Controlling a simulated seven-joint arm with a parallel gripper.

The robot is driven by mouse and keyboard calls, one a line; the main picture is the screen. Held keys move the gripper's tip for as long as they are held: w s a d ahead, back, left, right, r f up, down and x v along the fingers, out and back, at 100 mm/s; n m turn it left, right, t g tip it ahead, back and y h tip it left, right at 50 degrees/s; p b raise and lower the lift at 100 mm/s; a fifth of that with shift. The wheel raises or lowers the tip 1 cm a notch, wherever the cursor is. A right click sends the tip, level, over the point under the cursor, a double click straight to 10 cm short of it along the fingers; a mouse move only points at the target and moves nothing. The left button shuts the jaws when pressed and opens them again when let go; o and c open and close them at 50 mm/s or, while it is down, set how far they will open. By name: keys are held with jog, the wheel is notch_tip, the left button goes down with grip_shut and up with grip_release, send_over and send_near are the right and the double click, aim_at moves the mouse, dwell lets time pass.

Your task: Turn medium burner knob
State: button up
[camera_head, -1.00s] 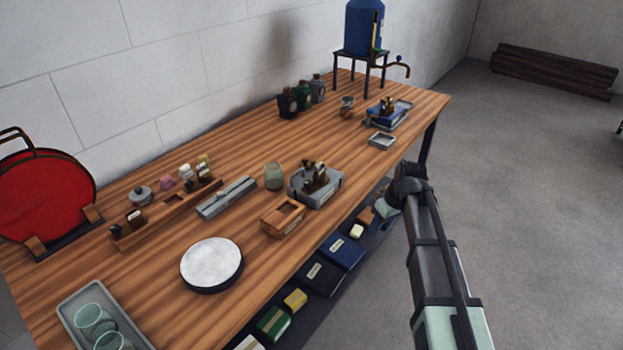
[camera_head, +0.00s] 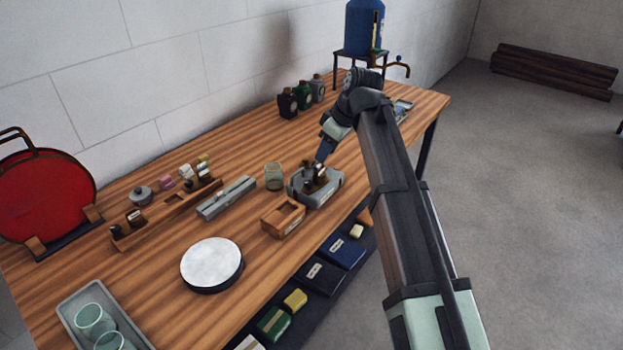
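A grey burner (camera_head: 318,193) with a dark and brassy top stands near the front edge of the bench, right of a wooden box. My gripper (camera_head: 320,158) points down and left from the end of my arm, with its tip at the top of this burner. Whether it touches is too small to tell, and its fingers cannot be made out as open or shut. A second, blue burner stood farther back right in the earlier frame; my arm now hides it. No knob can be made out clearly on the grey burner, and no label tells which burner is the medium one.
The wooden bench (camera_head: 160,221) holds a glass jar (camera_head: 274,176) left of the burner, a small wooden box (camera_head: 283,218), a grey case (camera_head: 227,197) and a white round plate (camera_head: 212,263). Dark bottles (camera_head: 288,102) and a blue tank (camera_head: 364,28) stand at the back.

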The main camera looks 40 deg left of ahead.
aim_at(309, 183)
jog(key=x, duration=1.2)
jog(key=shift+f, duration=0.3)
jog(key=shift+c, duration=0.3)
grip_shut()
